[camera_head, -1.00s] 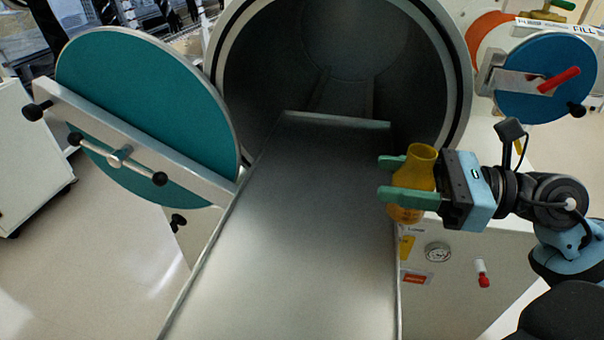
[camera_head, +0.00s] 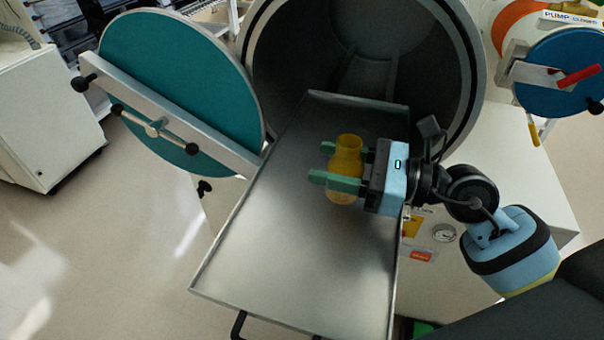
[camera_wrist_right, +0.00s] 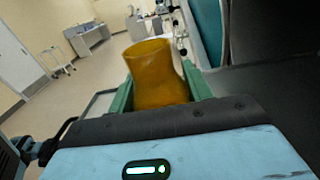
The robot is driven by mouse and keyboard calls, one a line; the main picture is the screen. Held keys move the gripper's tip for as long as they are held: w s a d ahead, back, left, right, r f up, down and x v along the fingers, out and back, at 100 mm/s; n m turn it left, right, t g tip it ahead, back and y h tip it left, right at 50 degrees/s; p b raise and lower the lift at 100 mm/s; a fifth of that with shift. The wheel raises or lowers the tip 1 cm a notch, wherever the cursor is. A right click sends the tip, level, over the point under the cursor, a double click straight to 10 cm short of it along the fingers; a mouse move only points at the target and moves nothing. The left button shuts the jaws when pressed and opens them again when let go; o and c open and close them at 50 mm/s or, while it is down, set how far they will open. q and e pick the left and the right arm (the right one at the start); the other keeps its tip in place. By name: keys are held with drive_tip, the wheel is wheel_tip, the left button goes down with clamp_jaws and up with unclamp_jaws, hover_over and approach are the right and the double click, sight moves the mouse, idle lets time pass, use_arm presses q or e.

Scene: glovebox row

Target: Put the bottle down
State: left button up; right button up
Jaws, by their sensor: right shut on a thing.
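The amber bottle (camera_head: 346,158) is upright between the green fingers of my right gripper (camera_head: 328,165), over the metal tray (camera_head: 270,265). My right gripper comes in from the right and is shut on the bottle. I cannot tell whether the bottle's base touches the tray or is a little above it. In the right wrist view the bottle (camera_wrist_right: 157,75) stands between the two green fingers (camera_wrist_right: 160,92), its open mouth showing. My left gripper is not in view.
The tray slides out of the round chamber opening (camera_head: 360,50). The teal round door (camera_head: 180,85) stands open at the left. A blue round door (camera_head: 560,75) with a red handle is at the right. The tray's front and left are clear.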

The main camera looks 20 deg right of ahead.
drive_tip(key=x, duration=0.3)
drive_tip(key=p+x, duration=0.1)
drive_tip(key=shift+s+a, duration=0.2)
drive_tip(key=shift+a, duration=0.4)
drive_tip(key=shift+w+a+f, duration=0.1)
drive_tip(key=shift+a+f, duration=0.1)
drive_tip(key=shift+a, duration=0.05)
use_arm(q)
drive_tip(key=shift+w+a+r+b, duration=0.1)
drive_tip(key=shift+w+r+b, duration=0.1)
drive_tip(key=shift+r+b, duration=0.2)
use_arm(e)
drive_tip(key=shift+f, duration=1.8)
